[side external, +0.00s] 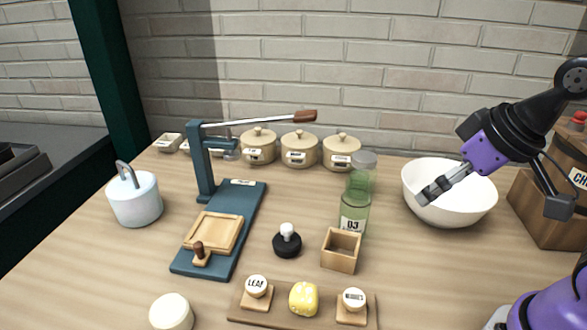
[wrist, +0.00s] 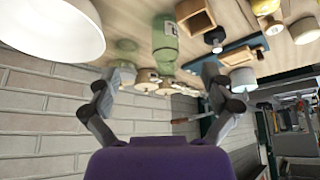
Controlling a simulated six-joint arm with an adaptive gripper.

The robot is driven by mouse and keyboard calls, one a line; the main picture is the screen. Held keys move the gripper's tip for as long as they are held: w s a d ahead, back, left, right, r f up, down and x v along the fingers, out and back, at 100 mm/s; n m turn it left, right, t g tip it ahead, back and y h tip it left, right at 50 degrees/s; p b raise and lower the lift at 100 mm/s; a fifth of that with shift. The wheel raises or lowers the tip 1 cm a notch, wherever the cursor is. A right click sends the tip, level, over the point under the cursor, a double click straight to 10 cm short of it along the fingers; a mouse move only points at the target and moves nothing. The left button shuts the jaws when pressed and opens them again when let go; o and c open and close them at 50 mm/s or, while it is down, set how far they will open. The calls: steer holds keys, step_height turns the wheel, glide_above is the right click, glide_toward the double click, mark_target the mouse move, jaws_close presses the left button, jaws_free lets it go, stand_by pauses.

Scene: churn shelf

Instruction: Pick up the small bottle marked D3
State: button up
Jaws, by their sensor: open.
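The small green bottle marked D3 (side external: 354,216) stands upright on the table in the side view, behind a small open wooden box. A second green glass container (side external: 363,165) with a grey lid stands right behind it and is partly hidden. In the wrist view, which looks upside down, the green bottle (wrist: 165,40) is ahead of the fingers, with a paler green container beside it. My gripper (side external: 438,191) is open and empty, in front of the white bowl, to the right of the bottle and apart from it. Its two fingers show in the wrist view (wrist: 166,76).
The white bowl (side external: 448,205) stands close to my gripper. The open wooden box (side external: 341,252), a black stamp (side external: 287,243) and a blue lever press (side external: 223,240) are near the bottle. Lidded pots (side external: 299,150) line the brick wall. A board with labelled knobs (side external: 282,318) lies in front.

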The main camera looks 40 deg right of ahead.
steer(key=n+g+y, duration=0.1)
steer(key=n, duration=0.3)
glide_toward(359, 184)
steer(key=w+d, duration=0.1)
steer(key=d, duration=0.1)
steer(key=shift+y, duration=0.3)
steer(key=x, duration=0.5)
steer(key=shift+f, duration=0.2)
steer(key=x, duration=0.5)
steer(key=shift+w+a+f, duration=0.1)
steer(key=shift+f, duration=0.3)
steer(key=c, duration=1.6)
